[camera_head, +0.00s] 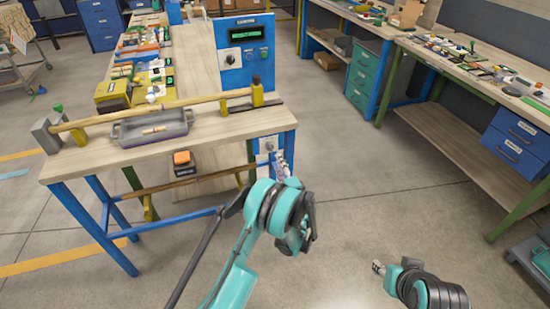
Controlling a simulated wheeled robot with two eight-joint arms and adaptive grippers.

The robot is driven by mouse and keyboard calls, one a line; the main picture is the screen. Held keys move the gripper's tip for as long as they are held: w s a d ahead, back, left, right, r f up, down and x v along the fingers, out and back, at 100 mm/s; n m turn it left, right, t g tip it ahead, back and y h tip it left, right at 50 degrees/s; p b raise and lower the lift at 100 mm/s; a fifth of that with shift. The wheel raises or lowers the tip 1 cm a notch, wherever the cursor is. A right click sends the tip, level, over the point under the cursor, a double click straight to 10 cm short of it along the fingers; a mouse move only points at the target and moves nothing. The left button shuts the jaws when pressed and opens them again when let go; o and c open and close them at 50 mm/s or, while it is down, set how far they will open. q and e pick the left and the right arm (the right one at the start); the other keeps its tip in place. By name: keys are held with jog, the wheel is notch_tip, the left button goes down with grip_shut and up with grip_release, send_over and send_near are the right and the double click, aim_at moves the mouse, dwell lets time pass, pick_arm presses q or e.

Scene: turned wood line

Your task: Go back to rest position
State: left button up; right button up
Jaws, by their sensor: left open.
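My left arm reaches up from the bottom of the head view, and its gripper (281,166) is open beside the right end of the wooden workbench (224,124). Nothing shows between its fingers, and it stands apart from the things on the bench top. My right arm shows at the lower right over bare floor. Its gripper (379,268) is small and points left; I cannot tell whether its fingers are open. A grey tray (152,138) on the bench holds a small turned wood piece (154,130). A long wooden rod (160,107) lies across supports behind the tray.
A blue control box (246,50) stands behind the bench. A long bench (465,65) with blue drawers (515,142) runs along the right. An orange and black object (183,163) sits under the front bench top. The floor (370,185) between the benches is clear.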

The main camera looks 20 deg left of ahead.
pick_arm(q)
jog(key=shift+v, duration=1.1)
